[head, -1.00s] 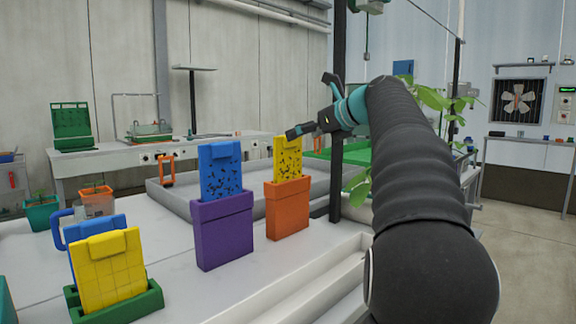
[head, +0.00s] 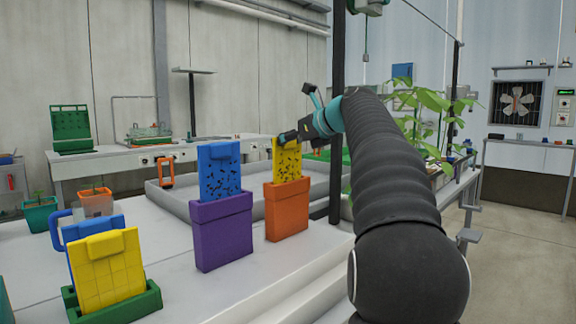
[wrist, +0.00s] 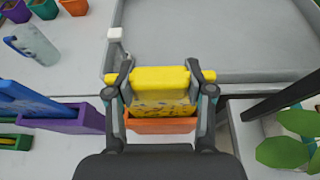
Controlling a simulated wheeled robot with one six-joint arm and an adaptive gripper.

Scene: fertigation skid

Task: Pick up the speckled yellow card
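The speckled yellow card (head: 288,160) stands upright in the orange holder (head: 288,208), dark specks on its face. In the wrist view the card (wrist: 160,78) shows its thick top edge, with the orange holder (wrist: 160,125) below. My gripper (head: 290,137) is at the top of the card. In the wrist view my gripper (wrist: 160,70) is open, with one finger toward each end of the card's top edge. The edge reaches a little past both fingers in the picture. I cannot tell whether the fingers touch it.
A speckled blue card (head: 219,172) stands in a purple holder (head: 222,232) to the left. A plain yellow card (head: 107,270) stands in a green holder (head: 115,305) at front left, a blue-handled jug (head: 95,228) behind it. A grey tray (head: 250,200) lies behind the holders.

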